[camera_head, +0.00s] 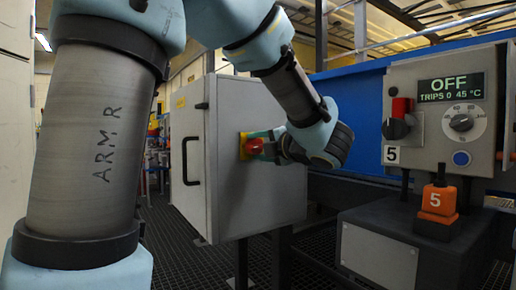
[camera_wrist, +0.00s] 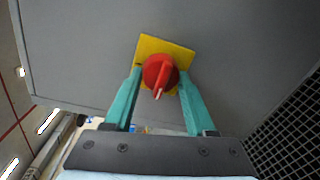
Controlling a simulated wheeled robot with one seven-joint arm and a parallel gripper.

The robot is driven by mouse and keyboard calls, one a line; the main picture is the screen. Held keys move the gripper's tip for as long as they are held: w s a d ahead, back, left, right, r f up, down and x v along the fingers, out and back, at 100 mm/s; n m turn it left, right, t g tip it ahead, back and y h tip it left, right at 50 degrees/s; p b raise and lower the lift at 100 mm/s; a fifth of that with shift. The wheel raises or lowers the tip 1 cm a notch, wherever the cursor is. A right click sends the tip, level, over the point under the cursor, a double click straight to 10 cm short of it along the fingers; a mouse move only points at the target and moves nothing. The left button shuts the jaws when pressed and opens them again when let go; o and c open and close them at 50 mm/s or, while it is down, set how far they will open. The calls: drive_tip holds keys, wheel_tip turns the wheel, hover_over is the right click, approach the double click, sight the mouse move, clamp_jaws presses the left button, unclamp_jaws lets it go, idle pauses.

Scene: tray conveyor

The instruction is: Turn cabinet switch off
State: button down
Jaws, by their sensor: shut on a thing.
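The grey cabinet (camera_head: 228,115) stands left of centre in the head view. Its switch is a red rotary knob (camera_head: 254,147) on a yellow plate (camera_head: 242,146), set on the cabinet's right-hand face. The wrist view shows the red knob (camera_wrist: 160,74) in front of the yellow plate (camera_wrist: 165,45), with its handle ridge near upright in the picture, slightly tilted. My gripper (camera_wrist: 160,82) has its two teal fingers on either side of the knob, shut on it. In the head view my gripper (camera_head: 268,141) reaches the knob from the right and hides part of it.
A grey control box (camera_head: 445,85) at the right has a display reading OFF and TRIPS 0 45 °C, a dial and a red-topped part. A blue panel (camera_head: 355,100) runs behind. Dark grating (camera_head: 190,245) covers the floor.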

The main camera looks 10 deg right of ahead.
drive_tip(key=shift+c, duration=1.1)
unclamp_jaws()
drive_tip(key=p+v, duration=0.2)
drive_tip(key=v, duration=0.8)
drive_tip(key=shift+s+d, duration=0.2)
drive_tip(key=shift+s, duration=0.15)
